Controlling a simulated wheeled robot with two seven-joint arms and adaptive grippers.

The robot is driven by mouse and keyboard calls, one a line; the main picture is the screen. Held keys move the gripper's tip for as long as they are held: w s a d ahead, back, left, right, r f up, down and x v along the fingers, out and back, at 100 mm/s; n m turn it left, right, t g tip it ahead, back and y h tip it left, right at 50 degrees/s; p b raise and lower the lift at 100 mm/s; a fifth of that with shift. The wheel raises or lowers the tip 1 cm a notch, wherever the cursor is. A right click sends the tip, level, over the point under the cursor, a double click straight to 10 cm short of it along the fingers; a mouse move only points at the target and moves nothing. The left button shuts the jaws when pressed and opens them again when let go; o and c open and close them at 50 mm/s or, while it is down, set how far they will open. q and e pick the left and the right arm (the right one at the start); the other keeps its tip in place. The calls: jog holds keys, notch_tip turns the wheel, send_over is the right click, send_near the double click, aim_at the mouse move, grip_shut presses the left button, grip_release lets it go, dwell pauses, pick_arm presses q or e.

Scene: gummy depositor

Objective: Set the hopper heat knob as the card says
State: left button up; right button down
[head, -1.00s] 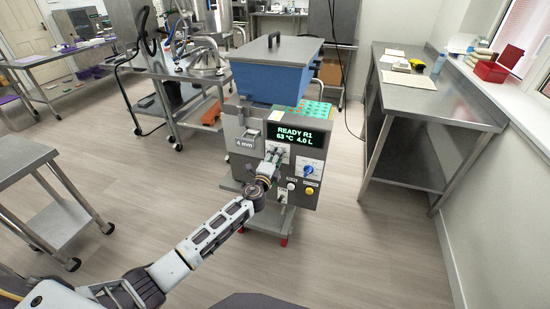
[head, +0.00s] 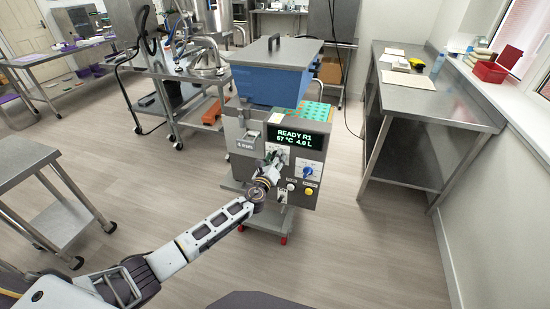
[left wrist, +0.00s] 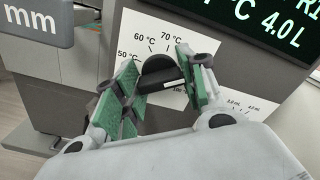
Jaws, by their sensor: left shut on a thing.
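The depositor (head: 235,125) stands ahead with its display (head: 298,136) reading READY R1, 67 °C, 4.0 L. My left gripper (head: 271,162) is at the panel below the display. In the left wrist view its green-padded fingers (left wrist: 163,88) are shut on the black hopper heat knob (left wrist: 158,70), one on each side. I cannot tell exactly where the knob points. I cannot make out the card. My right gripper is not in view.
A blue knob (head: 308,171) and several buttons sit right of and below my gripper. A blue hopper (head: 270,85) tops the machine. A steel table (head: 425,103) stands at the right and a cart (head: 20,158) at the left. The floor between is clear.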

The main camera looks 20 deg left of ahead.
pick_arm(q)
jog(key=m+p, duration=0.1)
jog(key=m, duration=0.1)
jog(key=shift+m, duration=0.3)
jog(key=shift+f+m, duration=0.1)
jog(key=shift+m, duration=0.5)
jog(key=shift+m+p, duration=0.3)
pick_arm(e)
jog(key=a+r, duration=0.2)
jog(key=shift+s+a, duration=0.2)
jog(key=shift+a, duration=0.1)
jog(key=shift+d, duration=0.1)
